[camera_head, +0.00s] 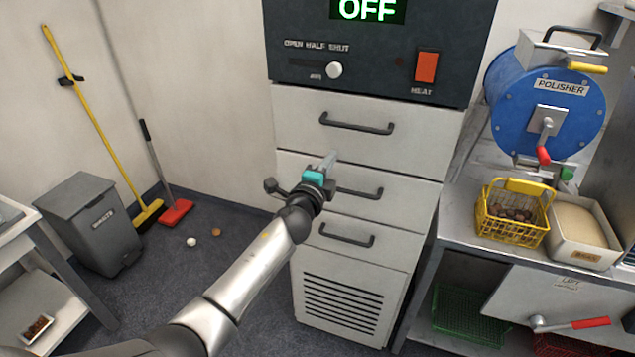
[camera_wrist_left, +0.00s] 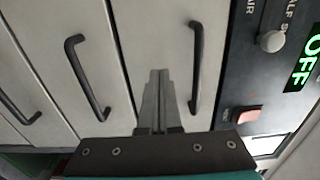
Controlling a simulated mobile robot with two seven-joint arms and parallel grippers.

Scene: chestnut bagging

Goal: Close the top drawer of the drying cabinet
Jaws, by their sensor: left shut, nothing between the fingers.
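The drying cabinet's top drawer (camera_head: 400,150) has a pale grey front with a dark bar handle (camera_head: 356,124). Its front looks about flush with the cabinet, with only a thin dark seam around it. My left gripper (camera_head: 331,158) is shut and empty, its fingertips in front of the drawer's lower part, below the handle. In the left wrist view the shut fingertips (camera_wrist_left: 159,75) point at the top drawer front (camera_wrist_left: 150,35), beside its handle (camera_wrist_left: 195,65). I cannot tell whether they touch it. My right gripper is not in view.
Below are the second drawer's handle (camera_head: 360,191), a third drawer handle (camera_head: 346,236) and a vent panel (camera_head: 345,300). The control panel (camera_head: 300,55) reads OFF. A steel counter (camera_head: 465,252) stands right with a yellow basket (camera_head: 510,228). A grey bin (camera_head: 90,225) stands left.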

